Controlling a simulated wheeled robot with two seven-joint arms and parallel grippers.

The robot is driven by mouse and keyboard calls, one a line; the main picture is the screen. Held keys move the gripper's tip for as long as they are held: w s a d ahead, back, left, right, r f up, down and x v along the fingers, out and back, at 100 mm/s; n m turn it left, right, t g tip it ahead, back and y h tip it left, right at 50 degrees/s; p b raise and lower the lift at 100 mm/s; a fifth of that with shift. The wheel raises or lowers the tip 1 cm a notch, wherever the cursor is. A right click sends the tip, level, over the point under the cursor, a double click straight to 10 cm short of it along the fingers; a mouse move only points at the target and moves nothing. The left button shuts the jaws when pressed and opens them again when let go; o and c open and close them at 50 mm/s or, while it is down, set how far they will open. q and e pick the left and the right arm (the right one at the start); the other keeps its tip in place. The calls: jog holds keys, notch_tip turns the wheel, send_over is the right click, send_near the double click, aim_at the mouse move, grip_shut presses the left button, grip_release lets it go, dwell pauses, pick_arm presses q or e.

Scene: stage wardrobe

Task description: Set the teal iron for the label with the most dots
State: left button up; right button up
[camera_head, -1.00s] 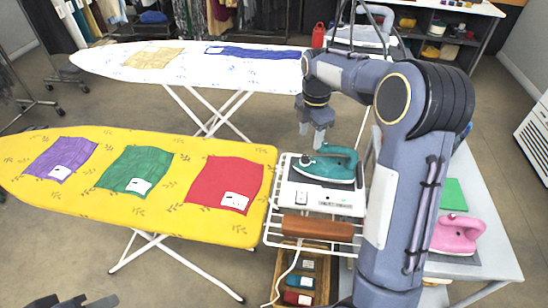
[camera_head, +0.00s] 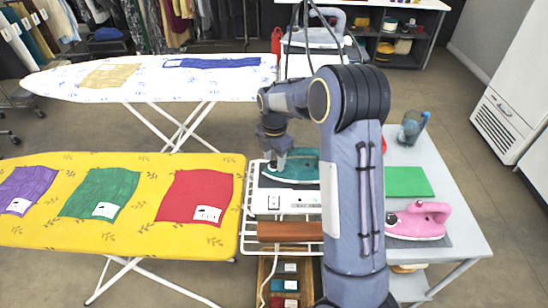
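The teal iron (camera_head: 298,166) rests on a white base (camera_head: 293,199) on the wire rack, partly hidden by my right arm. My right gripper (camera_head: 277,166) points down at the iron's left end; I cannot tell whether it touches or how far its fingers are apart. The yellow ironing board (camera_head: 120,235) bears a purple cloth (camera_head: 30,182), a green cloth (camera_head: 112,184) and a red cloth (camera_head: 200,187). Each has a white label: purple's (camera_head: 18,206), green's (camera_head: 105,211), red's (camera_head: 208,214). Their marks are too small to count. My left gripper is out of view.
A brown bar (camera_head: 285,232) lies on the rack (camera_head: 248,215), above a wooden crate (camera_head: 264,285). A pink iron (camera_head: 420,220), green sheet (camera_head: 408,182) and blue cup (camera_head: 412,127) stand on the right table (camera_head: 450,195). A white ironing board (camera_head: 135,85) stands behind.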

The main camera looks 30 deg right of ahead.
jog(key=c, duration=0.8)
jog(key=shift+c, duration=0.2)
jog(key=shift+m, duration=0.4)
jog(key=m, duration=0.3)
jog(key=shift+m, duration=0.4)
jog(key=m, duration=0.4)
jog(key=shift+m+p, duration=0.3)
jog(key=m, duration=0.4)
jog(key=shift+m, duration=2.1)
